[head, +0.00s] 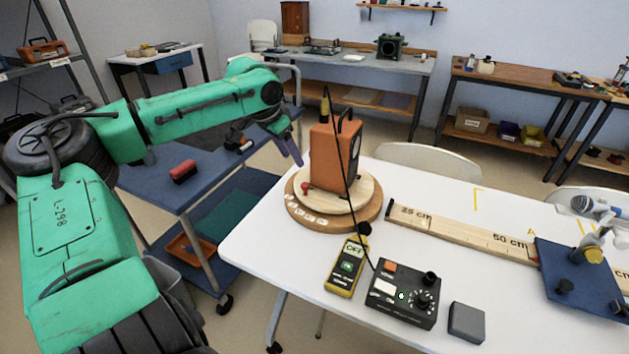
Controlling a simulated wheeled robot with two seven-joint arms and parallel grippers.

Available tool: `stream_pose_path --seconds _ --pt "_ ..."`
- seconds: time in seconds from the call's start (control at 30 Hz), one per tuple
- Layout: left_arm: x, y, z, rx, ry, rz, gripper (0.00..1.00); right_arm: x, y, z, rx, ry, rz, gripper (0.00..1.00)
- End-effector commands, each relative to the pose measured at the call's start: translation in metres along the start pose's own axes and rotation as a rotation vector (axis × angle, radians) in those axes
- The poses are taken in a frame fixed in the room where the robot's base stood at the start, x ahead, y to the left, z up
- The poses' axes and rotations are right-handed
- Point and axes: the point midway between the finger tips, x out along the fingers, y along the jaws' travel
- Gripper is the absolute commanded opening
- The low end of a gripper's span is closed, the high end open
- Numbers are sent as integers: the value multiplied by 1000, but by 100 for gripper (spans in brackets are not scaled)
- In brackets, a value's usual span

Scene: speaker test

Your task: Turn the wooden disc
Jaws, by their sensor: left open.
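The wooden disc (367,195) is a pale round plate lying on a darker, wider wooden base (350,222) near the white table's left end. An orange speaker box (334,158) with a black handle stands upright on the disc and hides its middle. A small red knob (306,187) shows at the disc's left edge. Small white labels lie along the base's front left. My left gripper (292,150) is open and empty, pointing down, up and to the left of the disc and apart from it in the picture. My right gripper is out of view.
A yellow meter (347,267), a black control box (403,298) and a grey block (466,322) are in front. A wooden ruler (460,234) and a blue plate with a microphone (580,275) are to the right. A blue cart (200,200) stands left of the table.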

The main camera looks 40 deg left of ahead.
Motion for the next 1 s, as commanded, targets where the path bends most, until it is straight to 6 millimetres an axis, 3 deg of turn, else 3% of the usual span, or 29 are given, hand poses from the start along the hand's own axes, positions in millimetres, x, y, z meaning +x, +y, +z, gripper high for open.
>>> stream_pose_path --seconds 0.1,0.23,0.5,0.63,0.87,0.9,1.0 --pt "26 -1 3 0 -9 -2 58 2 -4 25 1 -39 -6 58" --pt "62 -1 3 0 -10 -3 58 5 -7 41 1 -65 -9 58" --pt "122 -1 2 -1 -5 -3 58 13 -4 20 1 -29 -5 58" --pt "134 -1 1 0 -1 -2 58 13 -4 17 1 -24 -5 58" --pt "136 -1 0 -1 2 -1 58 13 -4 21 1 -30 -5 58" --pt "136 -1 0 -1 2 -1 54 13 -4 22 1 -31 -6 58" --pt "135 -1 0 -1 1 -1 16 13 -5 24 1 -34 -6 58"
